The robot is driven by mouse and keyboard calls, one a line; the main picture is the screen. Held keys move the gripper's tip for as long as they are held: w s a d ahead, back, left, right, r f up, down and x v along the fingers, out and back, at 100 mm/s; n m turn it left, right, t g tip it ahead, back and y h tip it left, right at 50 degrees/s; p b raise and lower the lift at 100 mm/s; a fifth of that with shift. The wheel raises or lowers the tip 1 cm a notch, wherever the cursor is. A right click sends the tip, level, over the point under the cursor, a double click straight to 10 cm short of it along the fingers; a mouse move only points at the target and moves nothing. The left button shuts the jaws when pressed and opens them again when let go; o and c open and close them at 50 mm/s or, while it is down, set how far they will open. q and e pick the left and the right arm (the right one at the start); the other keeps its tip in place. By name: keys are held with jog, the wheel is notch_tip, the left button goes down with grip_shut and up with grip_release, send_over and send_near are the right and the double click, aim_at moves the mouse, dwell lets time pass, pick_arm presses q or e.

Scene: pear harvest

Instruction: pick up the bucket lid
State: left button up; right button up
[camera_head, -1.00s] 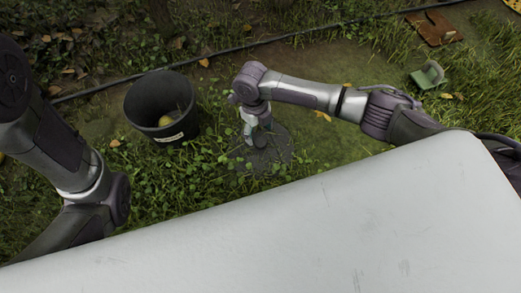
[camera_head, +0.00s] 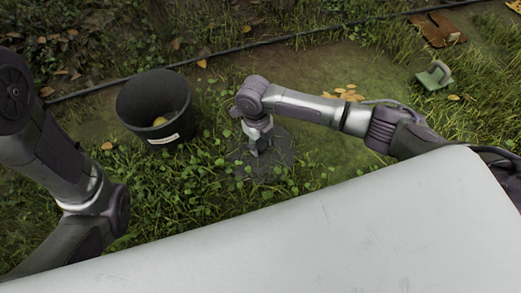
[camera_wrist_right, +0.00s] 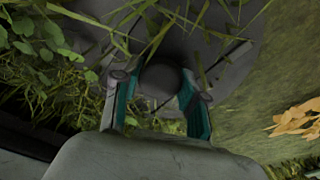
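The bucket lid is a dark grey disc (camera_head: 284,158) lying in the grass below my right arm, partly covered by leaves. In the right wrist view its grey surface (camera_wrist_right: 212,38) fills the top middle, with a dark round knob (camera_wrist_right: 163,74) standing up from it. My right gripper (camera_head: 254,150) is directly over the lid. In the wrist view its teal-padded fingers (camera_wrist_right: 158,100) are apart, one on each side of the knob; a small gap shows on the left, and contact on the right is unclear. My left gripper is out of view; only its arm shows.
A black bucket (camera_head: 137,111) with a pale label and a yellowish fruit (camera_head: 160,121) stands left of the lid. A dark hose (camera_head: 280,39) crosses behind. A green object (camera_head: 433,75) and a rusty plate (camera_head: 437,30) lie at the right. A white surface (camera_head: 300,230) fills the front.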

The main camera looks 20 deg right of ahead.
jog(key=c, duration=0.6)
jog(key=shift+o, duration=0.2)
